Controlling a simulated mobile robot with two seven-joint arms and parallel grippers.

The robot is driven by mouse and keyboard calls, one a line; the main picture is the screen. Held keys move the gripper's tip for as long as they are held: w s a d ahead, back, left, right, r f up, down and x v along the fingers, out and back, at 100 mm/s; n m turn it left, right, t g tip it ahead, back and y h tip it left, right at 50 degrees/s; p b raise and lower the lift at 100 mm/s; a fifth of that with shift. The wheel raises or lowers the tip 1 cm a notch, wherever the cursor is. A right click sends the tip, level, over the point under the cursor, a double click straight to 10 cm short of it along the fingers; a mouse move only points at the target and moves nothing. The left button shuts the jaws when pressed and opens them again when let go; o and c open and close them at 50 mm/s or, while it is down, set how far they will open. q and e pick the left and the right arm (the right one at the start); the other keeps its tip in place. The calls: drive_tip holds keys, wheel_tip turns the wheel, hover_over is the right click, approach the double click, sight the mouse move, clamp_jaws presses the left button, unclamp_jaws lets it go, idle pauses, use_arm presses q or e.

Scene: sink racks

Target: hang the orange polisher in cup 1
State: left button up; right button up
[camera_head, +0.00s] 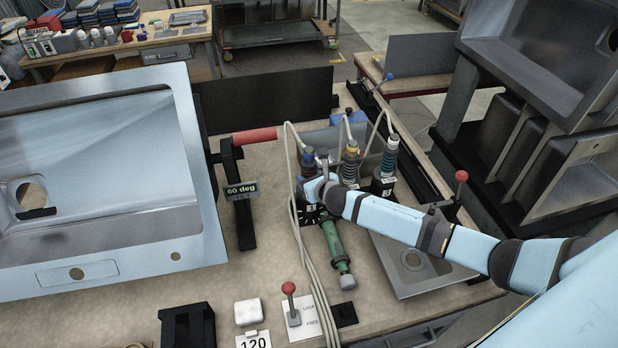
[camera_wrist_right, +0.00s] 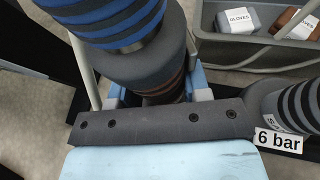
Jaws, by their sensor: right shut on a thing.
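My right gripper (camera_head: 313,188) is shut on a blue-and-black ribbed tool (camera_head: 309,162) that stands upright at the left of a row of hosed tools. In the right wrist view the same tool (camera_wrist_right: 115,25) fills the top, with a brownish band low between the jaws. I cannot tell whether it is the orange polisher. A tool with a yellow-orange collar (camera_head: 352,150) stands in the middle of the row, and a dark teal ribbed tool (camera_head: 388,160) stands at the right. My left gripper is out of view.
A green tool (camera_head: 334,242) lies on the bench below my right gripper, beside hanging hoses (camera_head: 300,225). A steel sink (camera_head: 150,230) fills the left. A red-handled "60 deg" fixture (camera_head: 242,190) stands between. A grey bin with glove boxes (camera_wrist_right: 240,18) shows in the wrist view.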

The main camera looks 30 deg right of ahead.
drive_tip(key=o, duration=1.3)
drive_tip(key=shift+c, duration=0.2)
drive_tip(key=shift+f, duration=0.15)
drive_tip(key=v, duration=1.4)
drive_tip(key=shift+b, duration=0.3)
drive_tip(key=shift+a, duration=0.1)
drive_tip(key=s+a+f+m, duration=0.3)
drive_tip(key=s+m, duration=0.4)
drive_tip(key=m, duration=0.4)
drive_tip(key=s+a+f+m+g+y+p, duration=0.1)
drive_tip(key=s+a+f+m, duration=0.1)
drive_tip(key=s+a+m, duration=0.4)
drive_tip(key=s+a+f+m+g+y, duration=0.1)
drive_tip(key=s+a+f+m, duration=0.2)
drive_tip(key=s+m, duration=0.5)
drive_tip(key=a+m, duration=0.1)
drive_tip(key=m, duration=0.7)
drive_tip(key=shift+s+a+f+m+p, duration=0.25)
drive_tip(key=shift+s+f+m+p, duration=0.05)
drive_tip(key=shift+s+p, duration=0.1)
